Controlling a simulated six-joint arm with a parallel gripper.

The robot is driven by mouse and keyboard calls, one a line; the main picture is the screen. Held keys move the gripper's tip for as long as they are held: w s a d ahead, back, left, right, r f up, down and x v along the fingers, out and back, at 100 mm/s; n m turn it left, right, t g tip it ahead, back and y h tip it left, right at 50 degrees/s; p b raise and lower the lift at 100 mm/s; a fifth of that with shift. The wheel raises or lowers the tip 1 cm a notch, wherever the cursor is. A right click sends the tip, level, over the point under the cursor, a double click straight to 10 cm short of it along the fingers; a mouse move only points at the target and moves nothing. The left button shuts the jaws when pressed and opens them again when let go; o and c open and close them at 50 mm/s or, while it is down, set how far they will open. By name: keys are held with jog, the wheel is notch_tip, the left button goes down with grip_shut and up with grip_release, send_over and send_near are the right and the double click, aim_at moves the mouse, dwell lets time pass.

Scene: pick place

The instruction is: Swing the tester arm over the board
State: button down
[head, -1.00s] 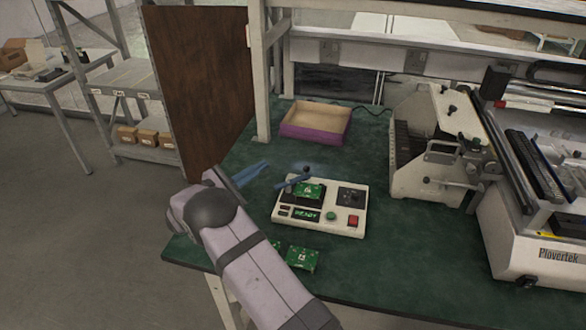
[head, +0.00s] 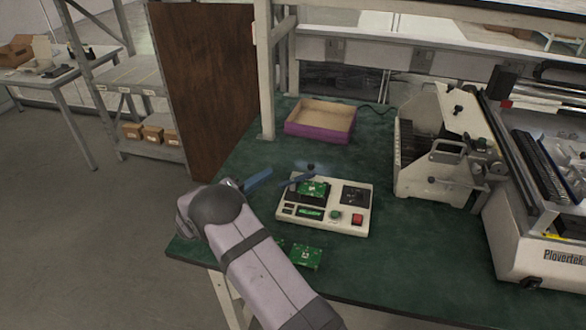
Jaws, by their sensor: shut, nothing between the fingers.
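A white tester box (head: 338,222) stands on the green bench top, with buttons and a small green display (head: 311,212). A green circuit board (head: 316,187) sits on its dark left bed. The tester's blue arm (head: 301,180), with a dark round knob (head: 310,167), lies at the back left edge of the board; how far it covers the board is hard to tell. My gripper (head: 258,180) has blue fingers, shut and empty, left of the tester and apart from its arm. My own arm hides part of the bench in front.
Another green board (head: 304,256) lies on the bench in front of the tester, with something green partly hidden beside it. A purple-sided open box (head: 320,121) stands behind. A large white machine (head: 440,150) is at the right. A brown panel (head: 205,85) stands at the left.

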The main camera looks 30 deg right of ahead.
jog(key=d+p, duration=0.1)
jog(key=d, duration=0.2)
jog(key=d+p, duration=0.2)
jog(key=d, duration=0.2)
jog(key=d+p, duration=0.1)
jog(key=d, duration=0.3)
jog(key=shift+w+f, duration=0.4)
jog(key=shift+s+d+f+p, duration=0.25)
jog(key=shift+s+p, duration=0.1)
jog(key=shift+s, duration=0.05)
